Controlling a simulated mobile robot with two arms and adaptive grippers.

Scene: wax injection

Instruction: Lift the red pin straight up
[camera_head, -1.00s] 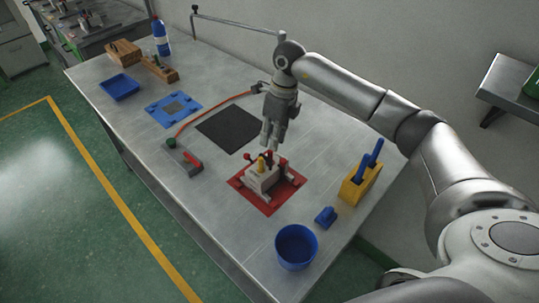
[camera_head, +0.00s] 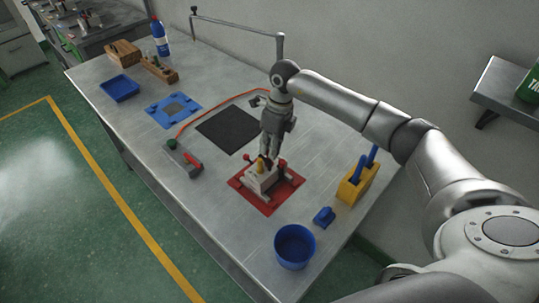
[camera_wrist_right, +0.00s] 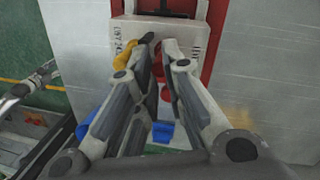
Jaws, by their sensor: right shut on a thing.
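A pale block (camera_head: 262,182) sits on a red plate (camera_head: 262,204) on the table. A yellow pin (camera_head: 260,167) stands in its top. My right gripper (camera_head: 268,156) points down over the block, its fingers closed together on the red pin, which they mostly hide in the head view. In the wrist view the right fingertips (camera_wrist_right: 159,43) are close together over the pale block (camera_wrist_right: 124,34), beside the yellow pin (camera_wrist_right: 124,54); some red shows between the fingers. I cannot tell whether the pin has risen. My left gripper is not in view.
Red knobs (camera_head: 282,162) flank the block. A yellow holder (camera_head: 354,188) with blue handles, a small blue object (camera_head: 324,216) and a blue bowl (camera_head: 294,247) are to the right. A black mat (camera_head: 228,128) and a red-handled fixture (camera_head: 184,158) are to the left.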

